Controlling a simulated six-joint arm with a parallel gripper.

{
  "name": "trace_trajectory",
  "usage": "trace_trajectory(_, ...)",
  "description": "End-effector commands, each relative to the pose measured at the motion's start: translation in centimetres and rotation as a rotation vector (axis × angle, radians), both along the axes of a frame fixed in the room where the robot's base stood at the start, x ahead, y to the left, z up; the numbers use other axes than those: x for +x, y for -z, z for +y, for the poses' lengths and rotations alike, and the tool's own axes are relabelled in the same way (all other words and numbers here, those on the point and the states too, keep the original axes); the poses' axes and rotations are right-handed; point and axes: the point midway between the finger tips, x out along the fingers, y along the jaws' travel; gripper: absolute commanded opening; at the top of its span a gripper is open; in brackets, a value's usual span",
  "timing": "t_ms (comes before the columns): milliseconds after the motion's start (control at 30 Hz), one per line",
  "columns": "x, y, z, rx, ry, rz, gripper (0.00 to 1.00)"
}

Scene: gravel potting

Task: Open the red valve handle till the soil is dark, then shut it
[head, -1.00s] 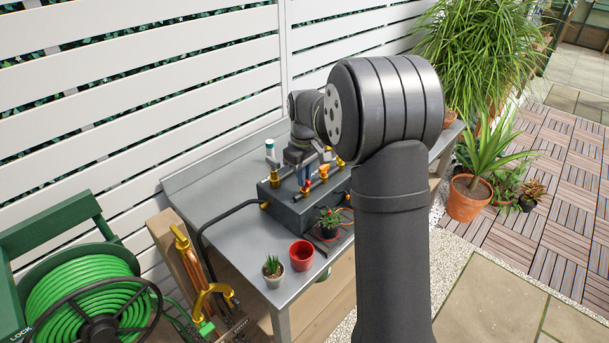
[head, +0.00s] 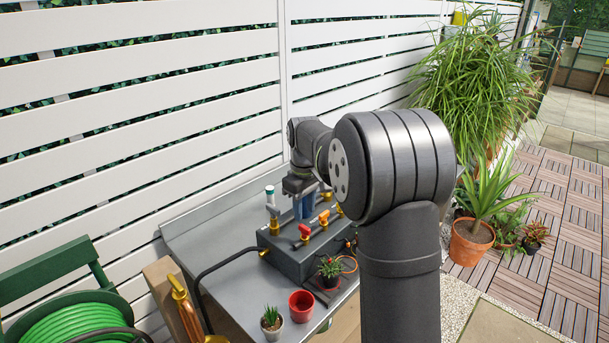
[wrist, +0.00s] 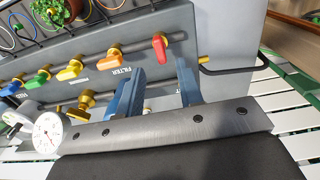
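The red valve handle (head: 305,231) is on the front pipe of a grey box (head: 291,262). My gripper (head: 303,216) is over the box, behind the red handle. In the wrist view my gripper (wrist: 160,70) has its two blue fingers apart, nothing between them, and clear of the red handle.
A gauge (wrist: 48,132) and a brass fitting (wrist: 82,104) are close to my left finger. A black hose (head: 222,265) joins the box's left side. A red pot (head: 301,305) and a small succulent (head: 271,318) stand near the bench's front edge. The bench (head: 205,232) is bare at left.

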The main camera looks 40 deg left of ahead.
Motion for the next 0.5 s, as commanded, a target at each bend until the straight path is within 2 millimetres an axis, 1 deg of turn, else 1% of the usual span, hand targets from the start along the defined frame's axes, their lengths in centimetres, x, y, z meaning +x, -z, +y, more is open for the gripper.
trace_trajectory(33, 0.0, -1.4, 0.1, 0.003, 0.000, -0.002, 0.34)
trace_trajectory(100, 0.0, -3.2, 0.0, 0.004, 0.000, -0.003, 0.34)
trace_trajectory(300, 0.0, -7.8, 0.1, 0.003, 0.000, -0.002, 0.34)
trace_trajectory(400, 0.0, -9.6, 0.0, 0.002, 0.000, -0.002, 0.34)
trace_trajectory(500, 0.0, -10.8, 0.0, 0.001, 0.000, -0.001, 0.34)
